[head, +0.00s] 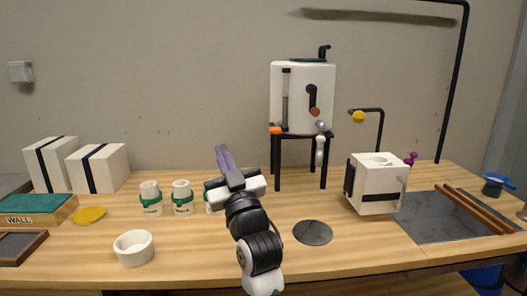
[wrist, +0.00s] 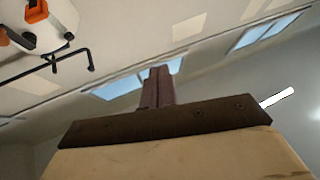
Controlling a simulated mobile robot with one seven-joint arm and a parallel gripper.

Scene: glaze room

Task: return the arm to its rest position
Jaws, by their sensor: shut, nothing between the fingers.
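My arm rises from the front edge of the table in the head view, in front of the jars. My gripper (head: 222,158) is at its top, pointing up and slightly left, with its two purplish-grey fingers together and nothing between them. In the wrist view the fingers (wrist: 158,88) also show closed and empty, against the wall and bright bluish panels. The gripper is above the tabletop and apart from everything on it. My arm partly hides one of the green-banded jars.
Green-banded jars (head: 182,198) and a white bowl (head: 133,248) stand left of my arm. A white tank on a black stand (head: 275,165) is behind, to the right. A white box (head: 376,190) and a grey slab (head: 440,218) are farther right. A dark disc (head: 313,232) lies near my arm.

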